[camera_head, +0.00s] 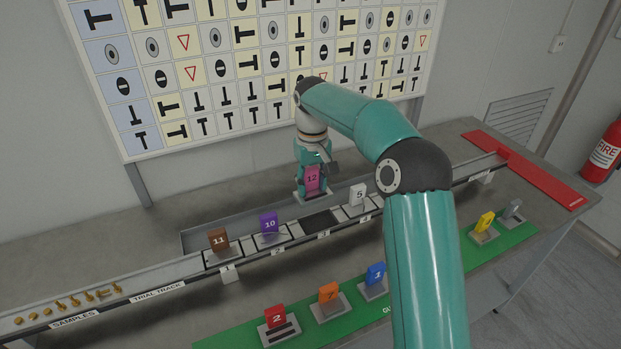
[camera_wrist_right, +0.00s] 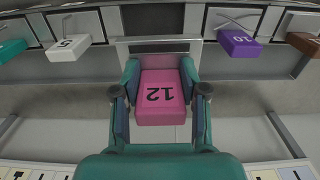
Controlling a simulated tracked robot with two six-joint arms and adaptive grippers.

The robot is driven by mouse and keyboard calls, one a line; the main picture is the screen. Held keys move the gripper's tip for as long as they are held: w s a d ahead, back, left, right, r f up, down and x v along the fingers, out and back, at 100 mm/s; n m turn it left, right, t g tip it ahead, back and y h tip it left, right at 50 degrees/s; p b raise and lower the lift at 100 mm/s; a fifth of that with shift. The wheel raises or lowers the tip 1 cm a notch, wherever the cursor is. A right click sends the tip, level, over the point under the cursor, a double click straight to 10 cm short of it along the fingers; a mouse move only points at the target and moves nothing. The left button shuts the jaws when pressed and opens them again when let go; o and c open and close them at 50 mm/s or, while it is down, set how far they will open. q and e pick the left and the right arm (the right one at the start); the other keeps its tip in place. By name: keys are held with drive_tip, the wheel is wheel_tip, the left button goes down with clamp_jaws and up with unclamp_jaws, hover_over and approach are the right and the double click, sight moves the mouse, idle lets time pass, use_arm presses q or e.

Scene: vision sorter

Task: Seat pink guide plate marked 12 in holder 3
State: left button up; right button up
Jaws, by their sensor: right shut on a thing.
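The pink guide plate marked 12 (camera_head: 313,181) is held upright in my right gripper (camera_head: 314,167), just above and behind the track. In the right wrist view the jaws (camera_wrist_right: 160,98) are closed on both sides of the pink plate (camera_wrist_right: 160,108), and a grey base with a dark slot shows at its far end. Holder 3 (camera_head: 320,221) is a dark, empty opening in the track, in front of and below the plate. It also shows as a dark gap in the right wrist view (camera_wrist_right: 153,19). The plate is apart from the holder. My left gripper is out of view.
A brown plate 11 (camera_head: 219,239) and purple plate 10 (camera_head: 269,223) stand left of holder 3. A white plate 5 (camera_head: 357,194) stands right of it. Several plates, including red 2 (camera_head: 276,318), stand on the green strip (camera_head: 234,335). A symbol board (camera_head: 229,55) hangs behind.

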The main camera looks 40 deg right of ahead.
drive_tip(key=shift+s+d+f+b, duration=0.3)
drive_tip(key=shift+s+f+b, duration=0.05)
drive_tip(key=shift+s+b, duration=0.05)
drive_tip(key=shift+s+d+f+b, duration=0.1)
drive_tip(key=shift+f+b, duration=0.2)
drive_tip(key=shift+f, duration=0.05)
wheel_tip(320, 180, down, 5)
drive_tip(key=b, duration=0.4)
drive_tip(key=shift+r+b, duration=0.15)
drive_tip(key=shift+b, duration=0.15)
drive_tip(key=shift+f+b, duration=0.35)
drive_tip(key=shift+f, duration=0.45)
drive_tip(key=shift+s, duration=0.15)
drive_tip(key=shift+p, duration=0.3)
drive_tip(key=shift+f+b, duration=0.3)
drive_tip(key=shift+f, duration=0.25)
drive_tip(key=shift+f, duration=0.25)
idle(0.9)
